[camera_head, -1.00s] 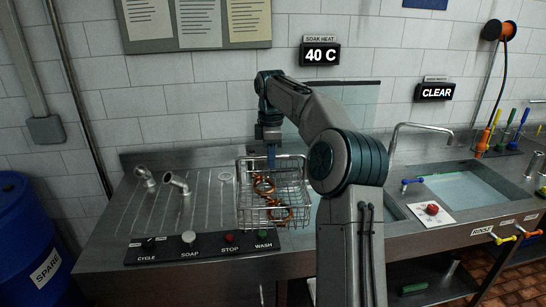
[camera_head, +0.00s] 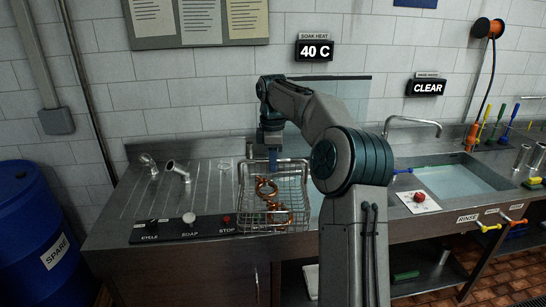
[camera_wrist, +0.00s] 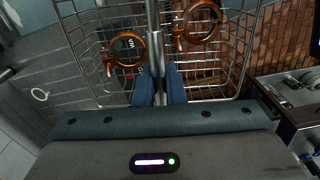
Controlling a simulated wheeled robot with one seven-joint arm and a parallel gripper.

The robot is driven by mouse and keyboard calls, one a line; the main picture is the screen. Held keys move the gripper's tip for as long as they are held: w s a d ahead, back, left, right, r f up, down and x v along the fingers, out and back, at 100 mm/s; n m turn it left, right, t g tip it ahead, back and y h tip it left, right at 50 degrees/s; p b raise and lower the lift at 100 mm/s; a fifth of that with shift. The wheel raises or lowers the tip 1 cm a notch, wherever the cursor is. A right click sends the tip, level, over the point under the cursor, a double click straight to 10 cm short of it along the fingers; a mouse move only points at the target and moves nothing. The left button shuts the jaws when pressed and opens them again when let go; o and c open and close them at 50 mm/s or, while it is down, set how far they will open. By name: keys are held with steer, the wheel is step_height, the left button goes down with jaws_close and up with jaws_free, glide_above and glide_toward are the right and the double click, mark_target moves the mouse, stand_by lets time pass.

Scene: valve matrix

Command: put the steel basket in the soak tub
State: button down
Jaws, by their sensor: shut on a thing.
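The steel basket (camera_head: 302,187) is an open wire basket holding several copper-coloured ring fittings (camera_head: 267,188). My gripper (camera_head: 273,163) is at its back rim in the head view. In the wrist view, my blue fingers (camera_wrist: 160,88) are shut on an upright steel bar of the basket (camera_wrist: 155,45). The basket looks level and hangs in front of the counter's right control end, hiding the WASH button. The soak tub (camera_head: 314,207) lies under the SOAK HEAT 40 C display, to the right of the basket. My arm hides most of it.
A clear panel (camera_head: 350,97) stands behind my arm. The rinse sink (camera_head: 460,178) with water is further right, with a tap and a red button plate (camera_head: 419,201) before it. Pipe fittings (camera_head: 177,171) stand on the drainboard at left. A blue barrel (camera_head: 38,230) is far left.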

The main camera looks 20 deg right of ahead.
steer(key=s+a+f+m, duration=0.3)
steer(key=s+f+m, duration=0.1)
steer(key=f, duration=0.6)
steer(key=s+a+f+m, duration=0.4)
steer(key=s+f+m, duration=0.1)
steer(key=f, duration=0.5)
steer(key=s+a+f+m, duration=0.4)
steer(key=s+f+m, duration=0.1)
steer(key=f, duration=0.5)
steer(key=shift+s, duration=0.25)
steer(key=shift+r, duration=0.1)
